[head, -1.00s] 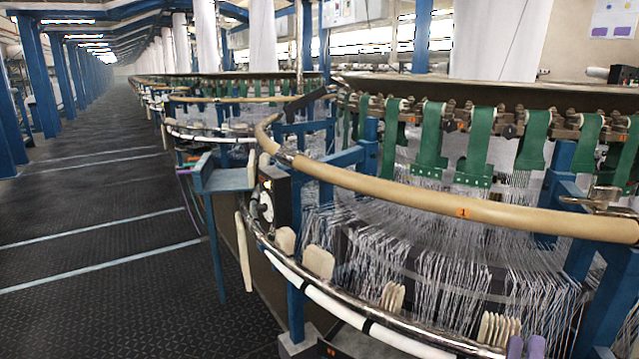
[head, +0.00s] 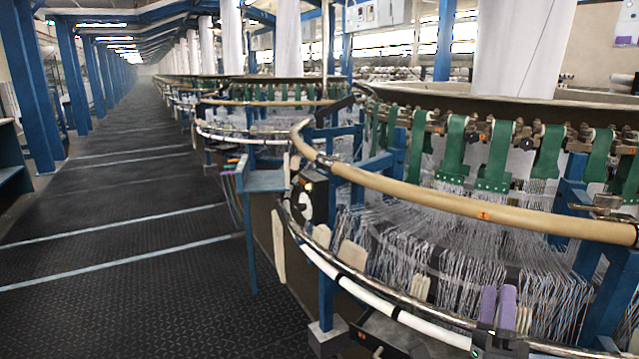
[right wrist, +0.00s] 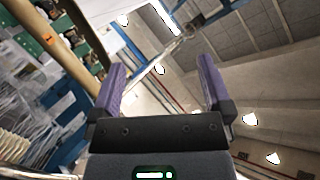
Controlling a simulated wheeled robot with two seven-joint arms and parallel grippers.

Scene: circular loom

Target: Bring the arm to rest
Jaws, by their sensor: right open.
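My right gripper (head: 497,308) shows at the lower right of the head view, its two purple fingers pointing up in front of the loom's threads. In the right wrist view the fingers of my right gripper (right wrist: 160,85) stand wide apart with nothing between them. The circular loom (head: 470,207) fills the right of the head view, with a tan ring rail, green straps and many white threads. I cannot tell whether the gripper touches the loom's lower rail. My left gripper is not in the head view.
A small blue stand (head: 262,181) is at the loom's left side. A steel and white lower rail (head: 350,290) curves round the loom's front. The dark aisle floor (head: 130,290) on the left is clear. Blue pillars (head: 68,80) line its far side.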

